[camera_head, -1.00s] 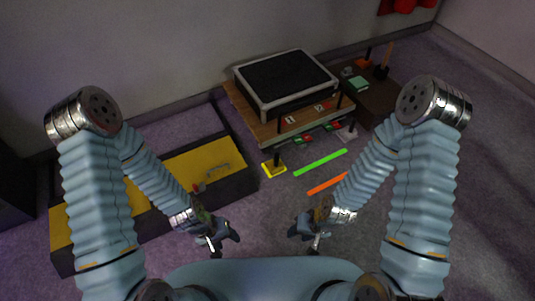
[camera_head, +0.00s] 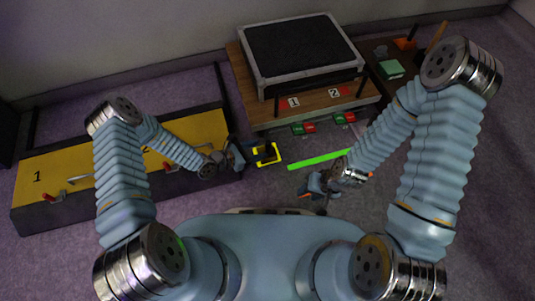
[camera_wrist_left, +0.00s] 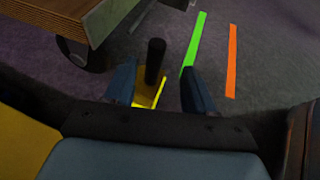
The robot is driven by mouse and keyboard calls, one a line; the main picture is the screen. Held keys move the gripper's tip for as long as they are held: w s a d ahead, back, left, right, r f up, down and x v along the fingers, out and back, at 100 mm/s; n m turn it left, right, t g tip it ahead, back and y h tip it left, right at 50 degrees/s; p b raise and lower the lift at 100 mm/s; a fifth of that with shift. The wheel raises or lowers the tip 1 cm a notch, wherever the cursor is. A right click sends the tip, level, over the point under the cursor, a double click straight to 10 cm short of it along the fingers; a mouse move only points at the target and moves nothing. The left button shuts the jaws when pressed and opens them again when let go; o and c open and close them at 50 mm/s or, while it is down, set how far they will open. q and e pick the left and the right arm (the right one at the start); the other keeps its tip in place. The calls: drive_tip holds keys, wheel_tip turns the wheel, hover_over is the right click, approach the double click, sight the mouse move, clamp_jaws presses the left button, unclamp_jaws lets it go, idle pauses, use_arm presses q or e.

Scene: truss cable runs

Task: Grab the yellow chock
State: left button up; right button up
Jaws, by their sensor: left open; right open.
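The yellow chock (camera_head: 267,160) lies on the floor in front of the wooden table, with a dark upright post on it. In the left wrist view the chock's yellow base (camera_wrist_left: 146,93) and its dark post (camera_wrist_left: 155,60) show between my left fingers. My left gripper (camera_head: 243,153) is open, just left of the chock in the head view. In the left wrist view its two fingers (camera_wrist_left: 158,88) stand apart, and I cannot tell if either touches the post. My right gripper (camera_head: 315,186) is open and empty above the floor, right of the chock.
A wooden table (camera_head: 262,115) with a black-topped case (camera_head: 300,55) stands behind the chock. A low yellow-topped box (camera_head: 100,163) with handles is at left. A green strip (camera_head: 320,159) lies on the floor to the right, and an orange strip (camera_wrist_left: 232,60) lies beyond it.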

sight(267, 147)
use_arm(q)
drive_tip(key=x, duration=0.3)
drive_tip(key=shift+w+d+f, duration=0.1)
drive_tip(key=shift+d+f, duration=0.05)
drive_tip(key=shift+f, duration=0.05)
drive_tip(key=x, duration=0.1)
drive_tip(key=b+x, duration=0.1)
drive_tip(key=x, duration=0.1)
drive_tip(key=b+x, duration=0.1)
drive_tip(key=shift+w+f, duration=0.35)
drive_tip(key=shift+f, duration=0.05)
drive_tip(key=shift+w+d, duration=0.15)
drive_tip(key=shift+d, duration=0.05)
drive_tip(key=shift+c, duration=0.3)
clamp_jaws()
